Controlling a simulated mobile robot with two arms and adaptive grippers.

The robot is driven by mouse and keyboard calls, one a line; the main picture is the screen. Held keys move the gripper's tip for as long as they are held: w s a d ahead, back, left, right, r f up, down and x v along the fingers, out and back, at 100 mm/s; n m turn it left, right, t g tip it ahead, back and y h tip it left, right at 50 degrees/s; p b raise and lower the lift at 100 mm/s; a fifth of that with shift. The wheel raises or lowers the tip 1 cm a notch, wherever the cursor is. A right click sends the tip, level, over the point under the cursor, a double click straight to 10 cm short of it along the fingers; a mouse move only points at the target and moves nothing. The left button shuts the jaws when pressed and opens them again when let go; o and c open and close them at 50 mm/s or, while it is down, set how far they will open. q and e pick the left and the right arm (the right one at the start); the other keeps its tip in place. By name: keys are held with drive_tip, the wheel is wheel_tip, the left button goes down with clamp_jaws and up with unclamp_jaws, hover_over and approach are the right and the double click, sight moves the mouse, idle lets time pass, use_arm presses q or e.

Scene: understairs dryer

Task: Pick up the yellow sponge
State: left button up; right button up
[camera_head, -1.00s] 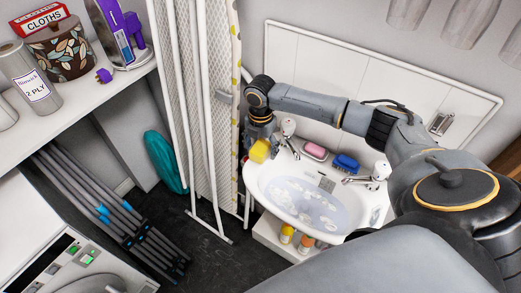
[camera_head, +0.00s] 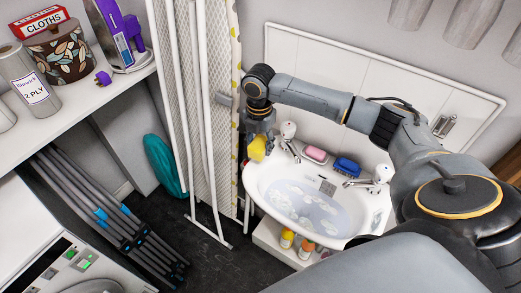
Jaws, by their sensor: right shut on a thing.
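The yellow sponge (camera_head: 257,147) is at the left back corner of the white sink (camera_head: 251,190). My right gripper (camera_head: 260,137) reaches in from the right over the back of the sink and points down. It is shut on the sponge, with its fingers partly hidden by the wrist and the sponge. From this view I cannot tell whether the sponge is clear of the rim. My left gripper is not in view.
A pink soap (camera_head: 315,154) and a blue brush (camera_head: 347,166) lie on the sink's back ledge between two taps. Soapy water fills the basin. A folded ironing board (camera_head: 212,120) stands close to the left. Small bottles (camera_head: 287,238) stand below the sink.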

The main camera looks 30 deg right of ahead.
drive_tip(key=s+a+r+b, duration=0.1)
drive_tip(key=s+a+r, duration=0.7)
drive_tip(key=a+r, duration=0.1)
drive_tip(key=shift+a, duration=0.75)
drive_tip(key=shift+f, duration=0.1)
